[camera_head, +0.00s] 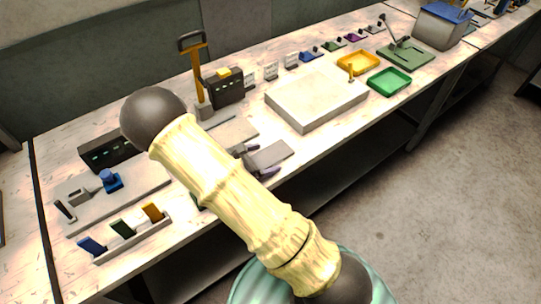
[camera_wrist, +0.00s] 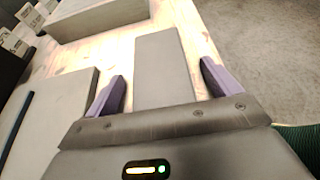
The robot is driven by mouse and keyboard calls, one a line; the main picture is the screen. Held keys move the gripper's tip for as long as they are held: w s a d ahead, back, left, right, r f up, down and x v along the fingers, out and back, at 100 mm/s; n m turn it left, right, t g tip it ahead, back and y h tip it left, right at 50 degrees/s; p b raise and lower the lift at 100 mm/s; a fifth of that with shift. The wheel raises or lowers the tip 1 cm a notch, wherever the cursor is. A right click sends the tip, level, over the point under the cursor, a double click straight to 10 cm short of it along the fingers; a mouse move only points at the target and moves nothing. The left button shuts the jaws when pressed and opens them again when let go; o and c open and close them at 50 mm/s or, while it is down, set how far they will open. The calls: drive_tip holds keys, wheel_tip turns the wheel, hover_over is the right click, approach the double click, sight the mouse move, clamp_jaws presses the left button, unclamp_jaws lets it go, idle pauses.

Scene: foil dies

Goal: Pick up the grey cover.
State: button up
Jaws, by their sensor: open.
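A flat grey rectangular plate, which looks like the grey cover (camera_head: 272,154), lies on the bench near its front edge. It also shows in the wrist view (camera_wrist: 164,62), stretching away between my two purple fingers. My gripper (camera_head: 256,162) is open and empty at the plate's near end; in the wrist view (camera_wrist: 163,72) one finger is on each side of it, with gaps. The plate's nearest end is hidden by the gripper body, and I cannot tell the fingers' height above the bench.
A large pale block (camera_head: 315,97) stands just beyond the plate. Another grey slab (camera_wrist: 58,112) lies left of my fingers. Yellow (camera_head: 358,62) and green (camera_head: 390,82) trays are farther right. A rack with coloured pieces (camera_head: 132,238) is at the near left. The bench edge drops off to the right.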

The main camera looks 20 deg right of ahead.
sight(262, 160)
drive_tip(key=shift+c, duration=0.4)
drive_tip(key=c, duration=1)
wheel_tip(262, 160, up, 10)
drive_tip(key=shift+r, duration=0.1)
